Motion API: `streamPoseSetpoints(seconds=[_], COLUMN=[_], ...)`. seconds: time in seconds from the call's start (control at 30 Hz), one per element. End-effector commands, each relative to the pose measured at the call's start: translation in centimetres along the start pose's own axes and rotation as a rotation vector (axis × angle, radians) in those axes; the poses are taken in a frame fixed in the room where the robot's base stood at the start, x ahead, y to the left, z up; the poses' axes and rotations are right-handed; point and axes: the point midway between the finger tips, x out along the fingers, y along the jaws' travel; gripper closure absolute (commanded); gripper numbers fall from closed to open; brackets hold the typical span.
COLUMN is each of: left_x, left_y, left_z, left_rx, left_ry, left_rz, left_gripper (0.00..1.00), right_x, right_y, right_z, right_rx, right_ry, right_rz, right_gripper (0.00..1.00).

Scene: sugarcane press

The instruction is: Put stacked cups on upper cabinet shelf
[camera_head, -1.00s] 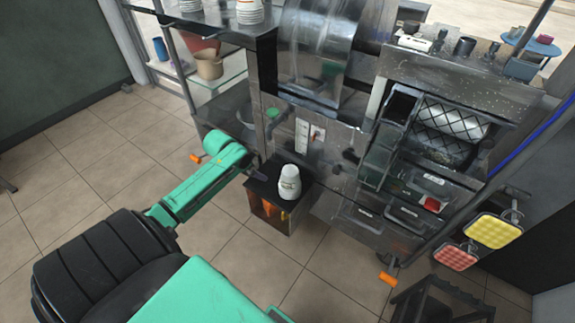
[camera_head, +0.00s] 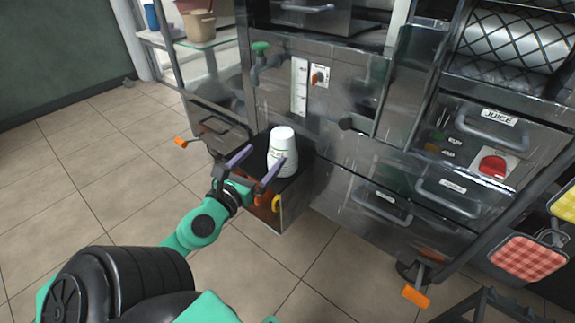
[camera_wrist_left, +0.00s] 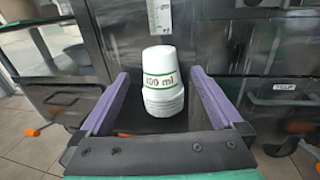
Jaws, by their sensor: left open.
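The stacked cups (camera_head: 283,152) are white, nested upside down in one upright stack, on a dark box-like stand that juts from the press front. They also show in the left wrist view (camera_wrist_left: 162,82), with "300 ml" on a green-edged band. My left gripper (camera_head: 256,168) is open, its purple fingers pointing at the stack from the near side. In the left wrist view the fingers (camera_wrist_left: 163,104) stand left and right of the stack, with a gap on both sides. My right gripper is not in view.
The stand (camera_head: 292,205) has a bare dark top around the cups. A glass shelf (camera_head: 205,42) with pots is at upper left. Tiled floor is free at left.

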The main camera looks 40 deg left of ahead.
Motion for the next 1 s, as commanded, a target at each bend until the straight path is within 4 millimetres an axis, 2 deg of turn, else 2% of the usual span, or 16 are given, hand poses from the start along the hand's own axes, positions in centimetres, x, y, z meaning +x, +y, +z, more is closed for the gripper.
streamPoseSetpoints(seconds=[0.03,0.17,0.3,0.47,0.7,0.97,1.0], left_x=[1.0,4.3,7.5,9.3,13.4,13.8,13.8], left_y=[0.0,0.0,0.0,0.0,0.0,0.0,0.0], left_z=[1.4,1.6,0.9,0.8,0.8,0.7,0.7], left_rx=[-0.001,0.000,-0.003,-0.005,-0.007,-0.006,-0.006], left_ry=[-0.005,-0.006,-0.006,-0.004,-0.005,-0.002,-0.002], left_rz=[-0.002,-0.002,0.000,0.001,0.003,0.003,0.003], left_gripper=[0.00,0.00,0.00,0.00,0.00,0.00,0.15], right_x=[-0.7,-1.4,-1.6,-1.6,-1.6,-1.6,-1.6], right_y=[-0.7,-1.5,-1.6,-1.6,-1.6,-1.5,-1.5], right_z=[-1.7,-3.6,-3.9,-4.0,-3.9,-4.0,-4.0], right_rx=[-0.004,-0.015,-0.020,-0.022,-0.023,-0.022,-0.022], right_ry=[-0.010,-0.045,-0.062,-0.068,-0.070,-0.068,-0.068], right_rz=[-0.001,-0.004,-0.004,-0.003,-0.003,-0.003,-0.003], right_gripper=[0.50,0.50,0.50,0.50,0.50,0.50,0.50])
